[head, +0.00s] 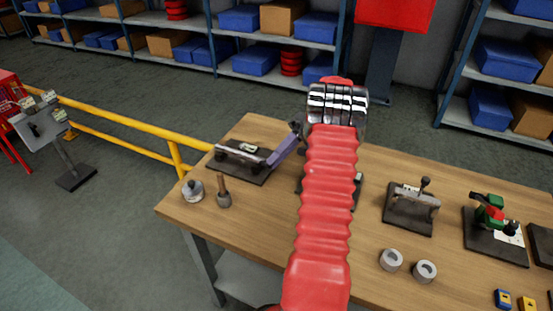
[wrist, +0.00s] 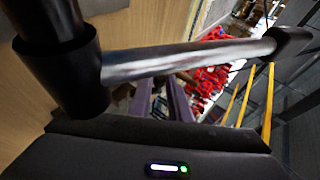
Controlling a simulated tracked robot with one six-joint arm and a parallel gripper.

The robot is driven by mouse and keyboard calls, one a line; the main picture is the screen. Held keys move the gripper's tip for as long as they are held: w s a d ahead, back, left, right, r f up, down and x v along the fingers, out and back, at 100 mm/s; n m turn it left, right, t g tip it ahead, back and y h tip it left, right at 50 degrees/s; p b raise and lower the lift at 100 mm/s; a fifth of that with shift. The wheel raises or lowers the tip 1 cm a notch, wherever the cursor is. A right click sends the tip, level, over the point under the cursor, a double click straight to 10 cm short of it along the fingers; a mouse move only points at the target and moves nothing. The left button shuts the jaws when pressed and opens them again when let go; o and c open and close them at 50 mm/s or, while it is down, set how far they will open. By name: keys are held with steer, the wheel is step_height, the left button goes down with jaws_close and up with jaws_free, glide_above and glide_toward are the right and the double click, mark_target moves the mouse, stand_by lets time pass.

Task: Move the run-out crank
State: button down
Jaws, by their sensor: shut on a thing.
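The run-out crank (head: 236,154) is a grey metal bar on a dark base plate at the table's back left in the head view. In the wrist view the crank (wrist: 190,60) crosses the upper picture, with a black hub and post at the left and a dark knob at the right end. My gripper (head: 270,162) has purple jaws and comes down from the upper right onto the crank's right part. In the wrist view my gripper (wrist: 158,90) is shut at the bar. The bar hides the fingertips, so the exact contact does not show.
Two small metal parts (head: 193,190) stand at the table's left edge. Other fixtures (head: 410,208) line the right, with two grey rings (head: 391,260) in front. A yellow rail (head: 130,122) runs behind on the left. My red arm hides part of another fixture mid-table.

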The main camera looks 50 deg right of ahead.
steer(key=c, duration=1.7)
jaws_free()
steer(key=shift+o, duration=0.2)
steer(key=shift+r, duration=0.1)
